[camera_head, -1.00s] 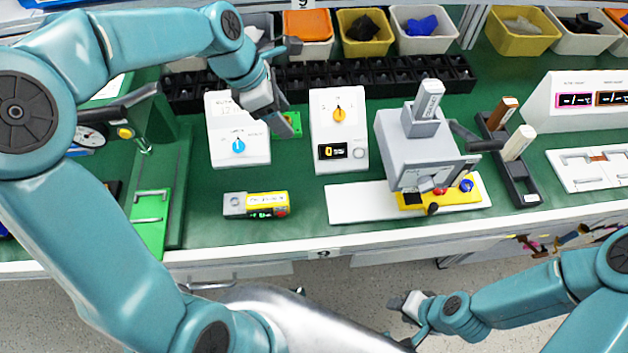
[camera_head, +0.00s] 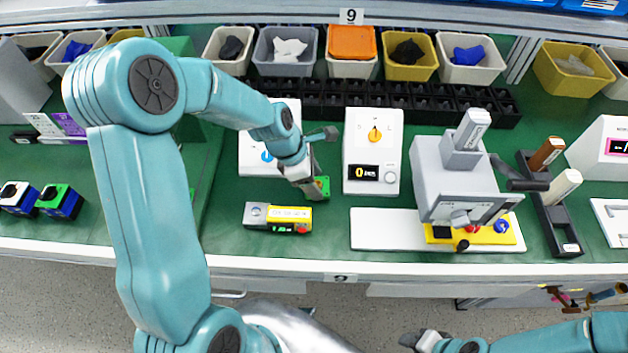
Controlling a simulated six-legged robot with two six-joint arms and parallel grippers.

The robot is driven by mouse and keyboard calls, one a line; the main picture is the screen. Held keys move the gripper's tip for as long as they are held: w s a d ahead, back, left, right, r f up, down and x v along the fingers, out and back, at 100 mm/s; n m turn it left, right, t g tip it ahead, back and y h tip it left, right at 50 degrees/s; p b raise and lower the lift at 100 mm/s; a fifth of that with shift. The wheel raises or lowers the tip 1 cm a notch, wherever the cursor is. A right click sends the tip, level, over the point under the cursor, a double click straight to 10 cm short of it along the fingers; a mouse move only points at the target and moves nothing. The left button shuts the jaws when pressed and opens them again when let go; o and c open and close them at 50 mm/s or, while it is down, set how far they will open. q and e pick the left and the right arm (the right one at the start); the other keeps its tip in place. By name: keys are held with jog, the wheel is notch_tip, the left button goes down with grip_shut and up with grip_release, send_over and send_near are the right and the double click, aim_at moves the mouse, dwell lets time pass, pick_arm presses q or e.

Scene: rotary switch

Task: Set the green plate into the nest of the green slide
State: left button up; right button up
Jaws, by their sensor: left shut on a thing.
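The green plate (camera_head: 323,187) is at the tip of my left gripper (camera_head: 312,186), which is shut on it. They are between two white switch boxes, near their front edges. Whether the plate touches the table cannot be told. The green slide is not clearly visible; my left arm covers the area where it stood earlier. My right gripper (camera_head: 424,339) is at the bottom edge, in front of the table, only partly in view; its jaws cannot be made out.
A white box with an orange knob (camera_head: 375,134) stands just right of the plate. A yellow-grey device (camera_head: 278,218) lies in front. A grey press (camera_head: 455,180) stands further right. Black bins (camera_head: 400,94) run behind. Green table is bare between the yellow-grey device and the front edge.

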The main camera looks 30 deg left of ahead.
pick_arm(q)
jog(key=shift+w+a+f, duration=0.1)
jog(key=shift+w+f, duration=0.1)
jog(key=shift+f, duration=0.35)
jog(key=shift+s+r, duration=0.15)
jog(key=shift+s, duration=0.05)
jog(key=o, duration=1.3)
jog(key=shift+w+f, duration=0.15)
jog(key=shift+f, duration=0.1)
jog(key=shift+r, duration=0.15)
